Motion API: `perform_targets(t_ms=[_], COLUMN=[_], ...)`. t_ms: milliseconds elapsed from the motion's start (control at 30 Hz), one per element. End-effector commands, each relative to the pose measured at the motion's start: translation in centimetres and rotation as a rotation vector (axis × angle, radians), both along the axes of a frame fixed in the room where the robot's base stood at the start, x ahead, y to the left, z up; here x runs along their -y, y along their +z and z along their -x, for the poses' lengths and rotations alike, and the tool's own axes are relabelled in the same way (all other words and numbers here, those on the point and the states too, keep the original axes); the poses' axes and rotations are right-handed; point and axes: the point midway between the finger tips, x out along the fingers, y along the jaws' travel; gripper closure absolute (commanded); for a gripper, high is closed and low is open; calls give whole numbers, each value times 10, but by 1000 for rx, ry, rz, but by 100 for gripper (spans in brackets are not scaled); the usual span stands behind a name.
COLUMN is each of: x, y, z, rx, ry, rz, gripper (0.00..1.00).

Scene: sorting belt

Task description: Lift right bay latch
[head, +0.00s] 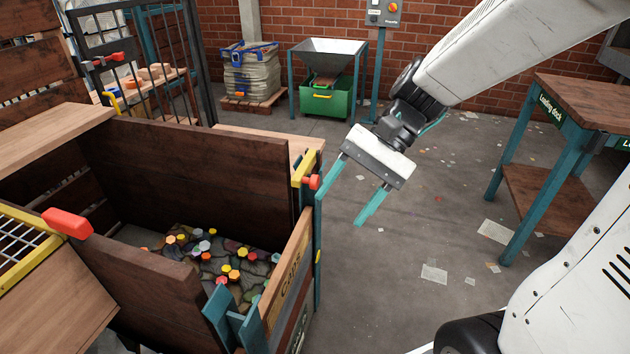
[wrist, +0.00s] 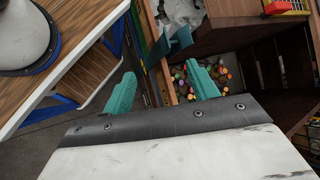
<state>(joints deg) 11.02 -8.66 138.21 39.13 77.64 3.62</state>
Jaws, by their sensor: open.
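A wooden bay (head: 190,160) holds several coloured bottle caps on a dark lumpy heap, with a "CAPS" board (head: 290,270) at its front. A red latch handle (head: 312,182) sits on a yellow bracket at the bay's right post. Another red handle (head: 67,223) sits on the near left divider; I cannot tell which one the task names. My gripper (head: 339,211) is open and empty, just right of the right post in the head view. Its left finger appears close to the red handle there; contact cannot be told. In the wrist view, a red handle (wrist: 277,7) shows at the top right, beyond the fingers.
A wooden table with teal legs (head: 580,105), marked "Loading dock", stands at right. A hopper over a green bin (head: 326,100) and a pallet of sacks (head: 250,75) stand at the back. A barred gate (head: 150,50) is at back left. The middle floor is clear apart from scraps.

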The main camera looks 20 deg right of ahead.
Motion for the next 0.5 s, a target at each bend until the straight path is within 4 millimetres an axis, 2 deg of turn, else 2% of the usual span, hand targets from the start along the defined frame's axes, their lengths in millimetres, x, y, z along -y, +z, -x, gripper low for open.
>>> perform_targets(t_ms=[33, 133, 267, 367, 500], x=[-2, -4, 4, 18, 47], y=[-8, -21, -43, -67, -108], z=[-17, -53, -102, -140, -185], rx=[-64, -165, -286, -370, -466], ry=[-69, -209, -406, -564, -786], rz=[-72, -214, -395, -529, -700], gripper=[41, 41, 41, 41, 41])
